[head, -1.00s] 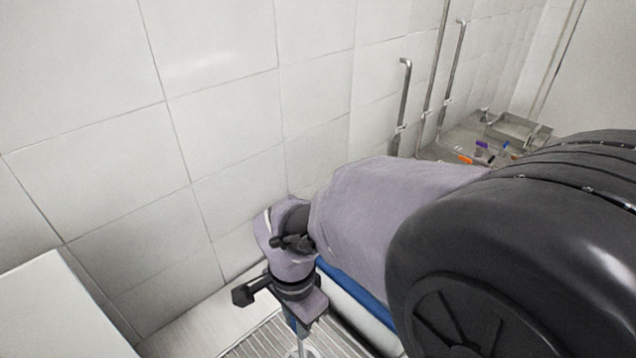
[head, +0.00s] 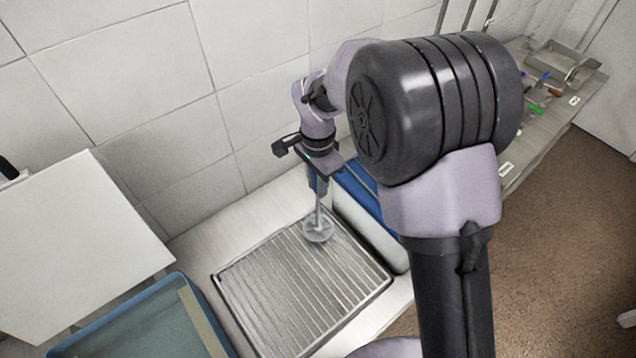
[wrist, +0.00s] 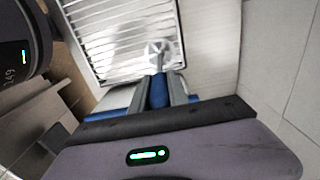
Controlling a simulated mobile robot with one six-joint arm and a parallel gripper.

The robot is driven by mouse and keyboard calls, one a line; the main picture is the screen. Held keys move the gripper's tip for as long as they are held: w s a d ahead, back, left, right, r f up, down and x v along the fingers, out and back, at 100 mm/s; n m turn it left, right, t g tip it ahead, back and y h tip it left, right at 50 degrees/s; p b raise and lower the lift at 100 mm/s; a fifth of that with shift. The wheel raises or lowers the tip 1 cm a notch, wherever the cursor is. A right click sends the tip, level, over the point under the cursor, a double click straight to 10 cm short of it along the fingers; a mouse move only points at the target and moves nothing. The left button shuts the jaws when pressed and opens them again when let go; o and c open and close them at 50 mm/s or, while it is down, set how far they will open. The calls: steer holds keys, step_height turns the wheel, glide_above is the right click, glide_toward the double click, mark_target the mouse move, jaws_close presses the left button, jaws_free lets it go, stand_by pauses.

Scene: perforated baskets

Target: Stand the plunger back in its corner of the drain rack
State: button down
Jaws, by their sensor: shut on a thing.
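The plunger (head: 318,229) hangs upright below my gripper (head: 317,184). It has a thin pale rod and a clear disc at its lower end. My gripper is shut on the plunger's blue handle, which shows between the fingers in the wrist view (wrist: 159,92). The disc is over the back right corner area of the metal drain rack (head: 240,290). I cannot tell whether the disc touches the rack's bars. In the wrist view the disc (wrist: 160,50) appears near one edge of the rack (wrist: 100,35).
A blue and white container (head: 370,222) stands just right of the rack. A blue tray (head: 130,325) lies at the front left beside a white box (head: 75,245). A tiled wall (head: 120,80) rises behind. A far counter (head: 535,125) holds small coloured items.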

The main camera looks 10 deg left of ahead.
steer(key=shift+w+f, duration=0.1)
steer(key=shift+f, duration=0.3)
steer(key=c, duration=1.3)
jaws_free()
steer(key=shift+o, duration=0.2)
